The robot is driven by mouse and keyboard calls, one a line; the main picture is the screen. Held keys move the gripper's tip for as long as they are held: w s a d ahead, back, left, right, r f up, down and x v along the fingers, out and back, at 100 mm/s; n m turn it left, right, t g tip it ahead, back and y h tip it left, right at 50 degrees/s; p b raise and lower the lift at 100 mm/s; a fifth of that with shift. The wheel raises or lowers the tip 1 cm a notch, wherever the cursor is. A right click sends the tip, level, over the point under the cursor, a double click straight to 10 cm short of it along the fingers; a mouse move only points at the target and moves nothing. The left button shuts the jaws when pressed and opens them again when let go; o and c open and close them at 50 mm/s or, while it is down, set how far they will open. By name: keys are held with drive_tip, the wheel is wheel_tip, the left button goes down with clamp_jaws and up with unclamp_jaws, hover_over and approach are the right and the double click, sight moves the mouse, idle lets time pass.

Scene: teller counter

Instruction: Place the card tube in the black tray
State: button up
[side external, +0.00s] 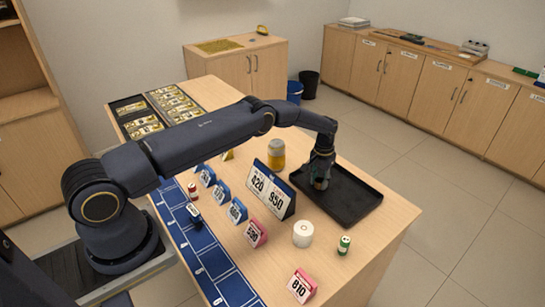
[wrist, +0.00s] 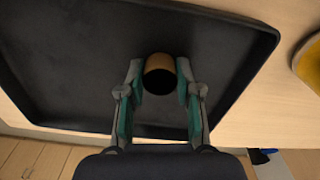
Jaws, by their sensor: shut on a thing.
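The black tray (side external: 355,202) lies on the counter toward its right edge. It also fills most of the wrist view (wrist: 60,70). My gripper (side external: 321,180) is low over the left part of the tray in the side view. In the wrist view my gripper (wrist: 159,72) is shut on the card tube (wrist: 158,64), which is tan with a dark end. The tube is within the tray's outline; I cannot tell whether it touches the tray floor. In the side view my fingers mostly hide the tube.
A large price sign (side external: 268,190) and a yellow jar (side external: 277,153) stand left of the tray. A white roll (side external: 303,234) and a green can (side external: 344,245) stand in front of it. The tray floor around the tube looks bare.

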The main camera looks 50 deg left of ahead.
drive_tip(key=o, duration=0.7)
drive_tip(key=shift+f, duration=0.1)
wheel_tip(320, 180, up, 12)
wheel_tip(320, 180, up, 16)
drive_tip(key=f+t, duration=0.1)
hover_over(319, 180)
drive_tip(key=s+d, duration=0.1)
drive_tip(key=s, duration=0.3)
drive_tip(key=s+d+r+t, duration=0.2)
drive_tip(key=s+r, duration=0.6)
drive_tip(key=r, duration=0.1)
drive_tip(key=s+r+m+t, duration=0.1)
drive_tip(key=s+r, duration=0.2)
drive_tip(key=s, duration=0.4)
drive_tip(key=s+r+m, duration=0.1)
drive_tip(key=s+r, duration=0.2)
drive_tip(key=s, duration=0.4)
drive_tip(key=s+f, duration=0.2)
drive_tip(key=s, duration=0.4)
drive_tip(key=s+d+f+t, duration=0.1)
drive_tip(key=s, duration=0.5)
drive_tip(key=shift+s+d+f+t, duration=0.3)
drive_tip(key=shift+s+f, duration=0.05)
drive_tip(key=shift+s, duration=0.05)
